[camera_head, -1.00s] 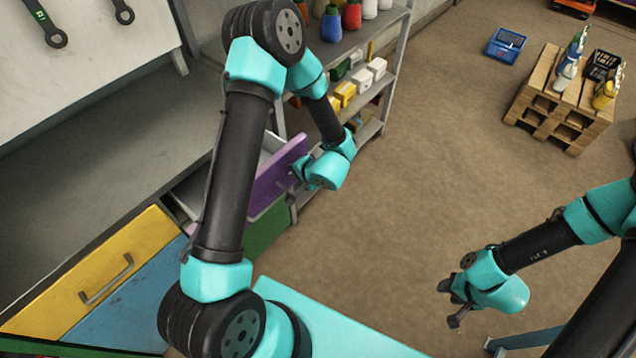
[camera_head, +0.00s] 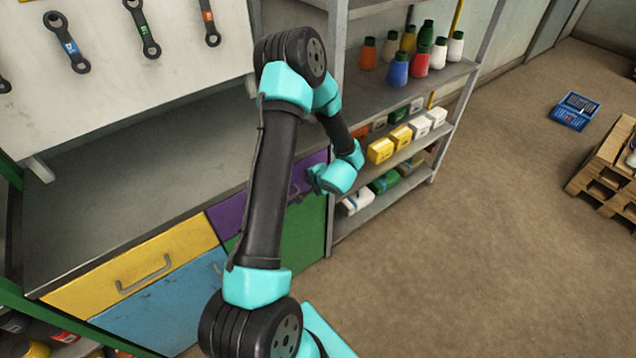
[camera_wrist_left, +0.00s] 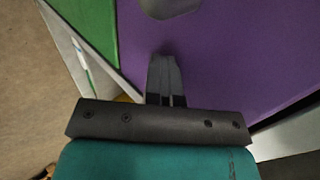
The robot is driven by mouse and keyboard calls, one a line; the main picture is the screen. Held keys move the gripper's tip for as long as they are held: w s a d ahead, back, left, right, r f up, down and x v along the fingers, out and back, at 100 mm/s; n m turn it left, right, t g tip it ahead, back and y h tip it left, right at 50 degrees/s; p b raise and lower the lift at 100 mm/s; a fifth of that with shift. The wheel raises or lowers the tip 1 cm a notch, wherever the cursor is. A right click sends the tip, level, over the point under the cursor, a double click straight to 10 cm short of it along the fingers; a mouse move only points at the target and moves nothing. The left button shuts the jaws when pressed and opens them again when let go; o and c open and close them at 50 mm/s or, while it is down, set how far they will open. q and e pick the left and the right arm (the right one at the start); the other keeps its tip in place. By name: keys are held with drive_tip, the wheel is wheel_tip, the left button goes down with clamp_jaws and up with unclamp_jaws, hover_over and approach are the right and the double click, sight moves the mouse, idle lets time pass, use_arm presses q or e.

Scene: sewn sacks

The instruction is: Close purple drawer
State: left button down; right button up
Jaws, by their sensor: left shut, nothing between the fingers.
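The purple drawer (camera_head: 226,216) is beside the yellow drawer in the cabinet below the worktop. Its front looks in line with the neighbouring fronts, flush or nearly so; my left arm hides its middle. My left gripper (camera_head: 303,190) is at the right part of the purple front, shut and empty. In the left wrist view the purple front (camera_wrist_left: 235,60) fills much of the picture, with the shut fingers (camera_wrist_left: 166,80) against or very close to it. A grey handle (camera_wrist_left: 168,6) shows at the top edge there. My right gripper is out of view.
A yellow drawer (camera_head: 135,265) and a blue one (camera_head: 165,308) are left of the purple one; a green front (camera_head: 305,235) is below it. A shelf rack (camera_head: 385,205) with bottles and boxes stands close right of my gripper. Open floor lies right.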

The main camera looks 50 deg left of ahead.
use_arm(q)
drive_tip(key=shift+a, duration=0.4)
drive_tip(key=d+f+v, duration=0.2)
drive_tip(key=v, duration=1.1)
drive_tip(key=shift+d, duration=0.25)
